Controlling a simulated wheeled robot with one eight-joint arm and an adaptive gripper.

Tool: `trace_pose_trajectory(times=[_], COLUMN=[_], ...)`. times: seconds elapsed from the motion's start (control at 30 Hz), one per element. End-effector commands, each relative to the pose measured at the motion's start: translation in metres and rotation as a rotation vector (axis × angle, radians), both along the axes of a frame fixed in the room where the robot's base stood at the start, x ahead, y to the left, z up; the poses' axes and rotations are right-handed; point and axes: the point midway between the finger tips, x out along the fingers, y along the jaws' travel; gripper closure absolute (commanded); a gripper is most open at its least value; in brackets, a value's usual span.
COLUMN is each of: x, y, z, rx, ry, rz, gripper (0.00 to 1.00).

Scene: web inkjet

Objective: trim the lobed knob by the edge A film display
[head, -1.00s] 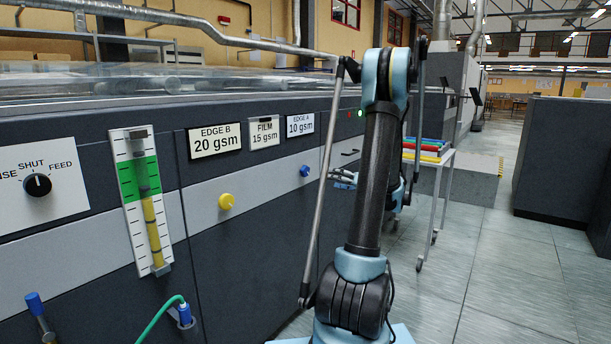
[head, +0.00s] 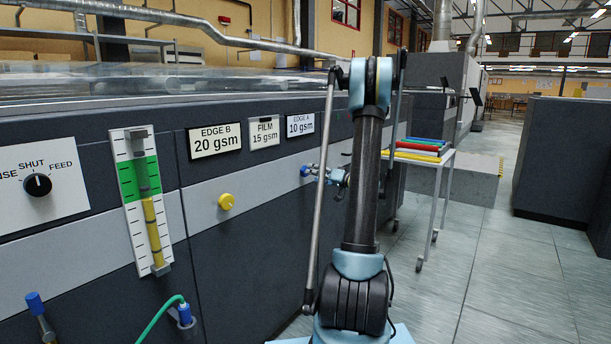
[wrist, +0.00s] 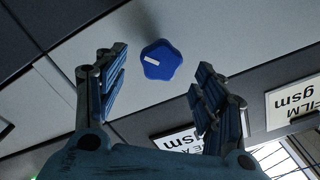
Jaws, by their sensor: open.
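The blue lobed knob (wrist: 161,60) with a white pointer mark sits on the pale strip of the machine front, between and beyond my open fingers in the wrist view. In the head view the knob (head: 305,171) is below the EDGE A display (head: 300,125), which reads 10 gsm. My gripper (wrist: 158,95) is open and faces the knob; I see no finger touching it. In the head view my gripper (head: 325,173) is just right of the knob, partly behind my arm. The display is upside down and partly hidden by a finger in the wrist view.
The FILM display (head: 264,132) reads 15 gsm and the EDGE B display (head: 215,140) reads 20 gsm. A yellow knob (head: 226,201) is left of the blue one. A selector dial (head: 38,184) points at SHUT. A white cart (head: 442,190) with coloured items stands behind my arm.

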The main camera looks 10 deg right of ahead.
Motion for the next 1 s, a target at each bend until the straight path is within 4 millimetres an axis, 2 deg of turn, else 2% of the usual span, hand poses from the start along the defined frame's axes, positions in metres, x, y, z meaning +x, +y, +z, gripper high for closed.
trace_pose_trajectory(times=[0.1, 0.3, 0.77, 0.97, 1.0], x=[0.014, 0.032, 0.04, 0.04, 0.04], y=[0.016, 0.033, 0.04, 0.04, 0.04], z=[0.0, 0.0, 0.0, 0.0, 0.0], rx=[0.0, 0.0, 0.0, 0.0, 0.0], ry=[0.0, 0.0, 0.0, 0.0, 0.0], rz=[0.003, 0.001, 0.0, 0.0, 0.0], gripper=[0.36, 0.36, 0.36, 0.8, 0.81])
